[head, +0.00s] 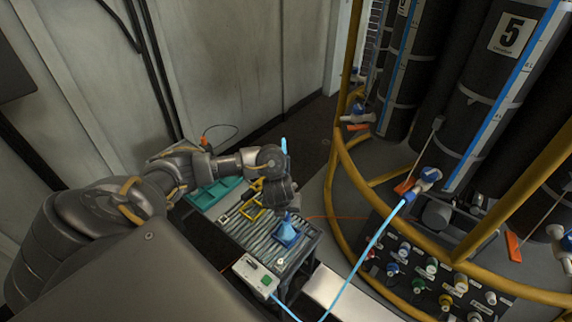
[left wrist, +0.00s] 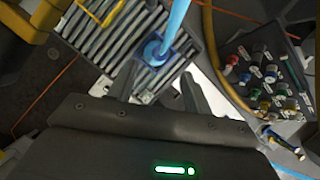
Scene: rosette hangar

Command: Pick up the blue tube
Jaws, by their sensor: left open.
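A light blue tube stands up from a blue flared base (head: 288,235) on a ridged metal bench top. In the head view, the tube's upper end (head: 284,146) shows above my left wrist, and the arm hides its middle. The left wrist view shows the tube (left wrist: 177,20) rising from its blue base (left wrist: 153,50). My left gripper (head: 287,207) is above the base, close to the tube. In the left wrist view its two fingers (left wrist: 161,76) are spread apart with nothing held between them, and the tube base lies just beyond the tips. My right gripper is not in view.
A light blue hose (head: 363,255) runs from near a pale box with a green button (head: 256,277) to a cylinder rack with a yellow rail (head: 350,205). Yellow-handled items (head: 251,212) and a teal tray (head: 213,192) lie left of the tube. A valve panel (head: 430,270) stands right.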

